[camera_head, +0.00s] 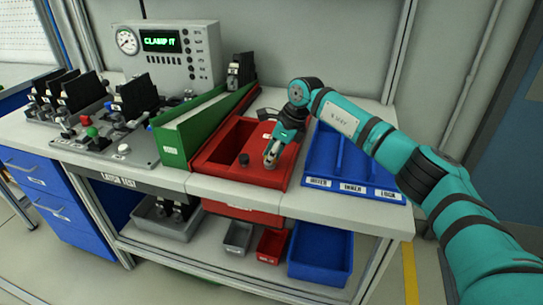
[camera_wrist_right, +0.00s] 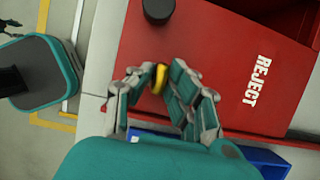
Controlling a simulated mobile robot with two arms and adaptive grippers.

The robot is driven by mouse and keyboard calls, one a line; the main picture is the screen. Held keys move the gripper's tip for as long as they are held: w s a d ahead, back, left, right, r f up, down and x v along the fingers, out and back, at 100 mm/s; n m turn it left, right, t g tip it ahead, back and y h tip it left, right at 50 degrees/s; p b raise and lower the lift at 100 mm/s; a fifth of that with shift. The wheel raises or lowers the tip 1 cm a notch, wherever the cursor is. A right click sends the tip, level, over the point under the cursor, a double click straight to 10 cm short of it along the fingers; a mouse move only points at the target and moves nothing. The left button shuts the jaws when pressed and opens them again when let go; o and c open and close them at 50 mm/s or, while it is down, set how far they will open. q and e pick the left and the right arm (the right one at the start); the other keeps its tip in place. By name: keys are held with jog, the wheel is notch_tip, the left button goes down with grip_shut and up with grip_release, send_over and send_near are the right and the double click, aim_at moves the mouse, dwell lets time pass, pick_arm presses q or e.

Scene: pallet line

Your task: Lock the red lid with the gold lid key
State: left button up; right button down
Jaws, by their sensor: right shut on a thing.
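The red lid (camera_head: 262,178) is the flat front part of the red reject box, with a black knob (camera_head: 245,160) standing on it. In the right wrist view the red lid (camera_wrist_right: 215,60) carries the word REJECT, and the black knob (camera_wrist_right: 158,11) is at the top edge. My right gripper (camera_head: 271,158) is over the lid, to the right of the knob. In the wrist view its fingers (camera_wrist_right: 160,88) are shut on the gold lid key (camera_wrist_right: 159,77), of which only a small part shows. I cannot tell whether the key touches the lid. My left gripper is not in view.
A blue sorting tray (camera_head: 352,183) stands right of the red box, and a green chute (camera_head: 205,125) stands left. A console (camera_head: 173,52) reading CLAMP IT and a fixture plate (camera_head: 108,138) are farther left. Bins, including a blue bin (camera_head: 320,253), sit below.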

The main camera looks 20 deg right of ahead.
dwell(0.5)
jog(key=c, duration=1.3)
grip_release()
jog(key=shift+r, duration=0.1)
jog(key=v, duration=1.2)
jog(key=shift+w, duration=0.1)
